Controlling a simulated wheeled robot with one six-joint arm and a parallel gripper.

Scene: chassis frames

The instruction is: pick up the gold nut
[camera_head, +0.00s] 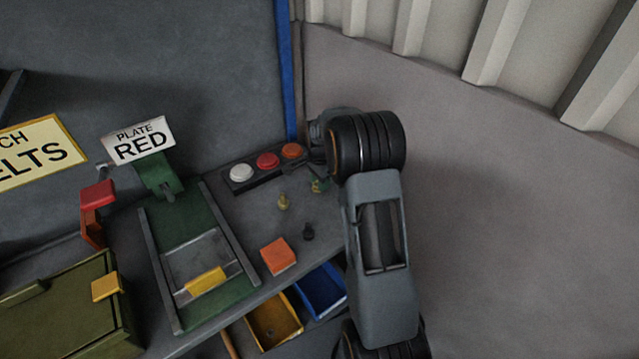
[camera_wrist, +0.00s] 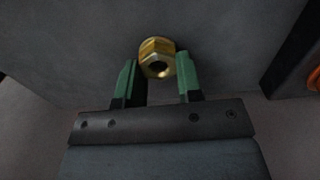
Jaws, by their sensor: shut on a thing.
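The gold nut (camera_wrist: 157,57) is a brass hexagonal piece with a dark hole. In the wrist view it sits between the green fingertips of my gripper (camera_wrist: 158,66), which is shut on it. In the head view my gripper (camera_head: 319,186) is at the right part of the workbench (camera_head: 228,196), below the button panel. The nut is too small and too covered there to make out clearly.
An orange block (camera_head: 278,256) lies closer to the front edge. A button panel (camera_head: 253,181) stands behind. Yellow (camera_head: 275,322) and blue (camera_head: 321,290) bins hang below the edge.

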